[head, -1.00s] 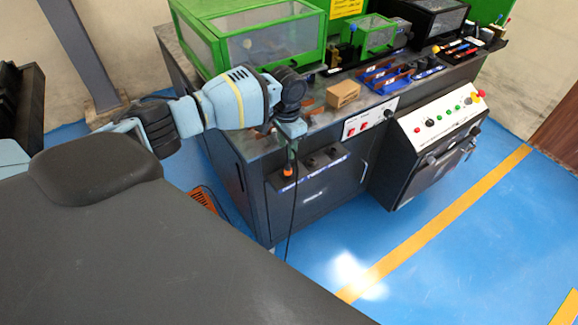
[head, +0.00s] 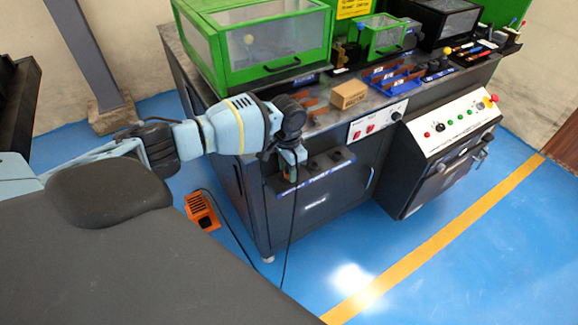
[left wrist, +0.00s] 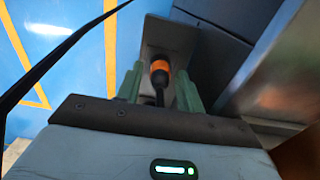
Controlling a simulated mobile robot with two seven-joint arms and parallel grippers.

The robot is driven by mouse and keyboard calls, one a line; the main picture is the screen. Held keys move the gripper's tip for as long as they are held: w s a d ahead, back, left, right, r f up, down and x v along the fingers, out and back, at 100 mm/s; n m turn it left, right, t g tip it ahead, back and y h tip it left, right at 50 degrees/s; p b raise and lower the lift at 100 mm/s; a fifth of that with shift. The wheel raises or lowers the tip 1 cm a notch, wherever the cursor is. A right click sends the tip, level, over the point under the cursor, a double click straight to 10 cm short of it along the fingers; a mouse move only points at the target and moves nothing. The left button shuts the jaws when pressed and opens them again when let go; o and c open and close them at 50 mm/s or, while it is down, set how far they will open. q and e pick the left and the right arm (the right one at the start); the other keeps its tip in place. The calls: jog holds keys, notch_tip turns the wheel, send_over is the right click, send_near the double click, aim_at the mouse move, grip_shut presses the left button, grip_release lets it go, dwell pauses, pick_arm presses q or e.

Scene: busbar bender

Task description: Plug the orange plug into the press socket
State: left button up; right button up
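The orange plug (left wrist: 159,68) shows in the left wrist view between my left fingers, its black tail toward my palm. A gap shows on each side of it. My left gripper (left wrist: 160,86) is open around it. In the head view, my left gripper (head: 291,157) points down at the left end of a dark ledge with round sockets (head: 335,156) on the cabinet front. A grey plate (left wrist: 165,35) stands behind the plug; whether the plug is seated in anything cannot be seen. A black cable (head: 291,222) hangs below the gripper. My right gripper is not in view.
An orange box (head: 202,211) with a cable lies on the blue floor beside the cabinet. A cardboard-brown block (head: 348,94), blue trays (head: 392,80) and a green-framed enclosure (head: 260,50) stand on the bench. A sloped control panel (head: 455,125) is at right. The floor in front is clear.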

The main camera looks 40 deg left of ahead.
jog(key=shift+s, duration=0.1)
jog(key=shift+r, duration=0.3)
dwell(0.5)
pick_arm(q)
grip_shut()
jog(key=shift+r+p, duration=0.4)
jog(key=shift+p, duration=0.05)
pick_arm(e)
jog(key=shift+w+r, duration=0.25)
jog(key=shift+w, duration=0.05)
pick_arm(q)
jog(key=shift+r, duration=0.3)
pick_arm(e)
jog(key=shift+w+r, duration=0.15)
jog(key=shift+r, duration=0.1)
pick_arm(q)
jog(key=shift+r+p, duration=0.65)
jog(key=shift+r, duration=0.05)
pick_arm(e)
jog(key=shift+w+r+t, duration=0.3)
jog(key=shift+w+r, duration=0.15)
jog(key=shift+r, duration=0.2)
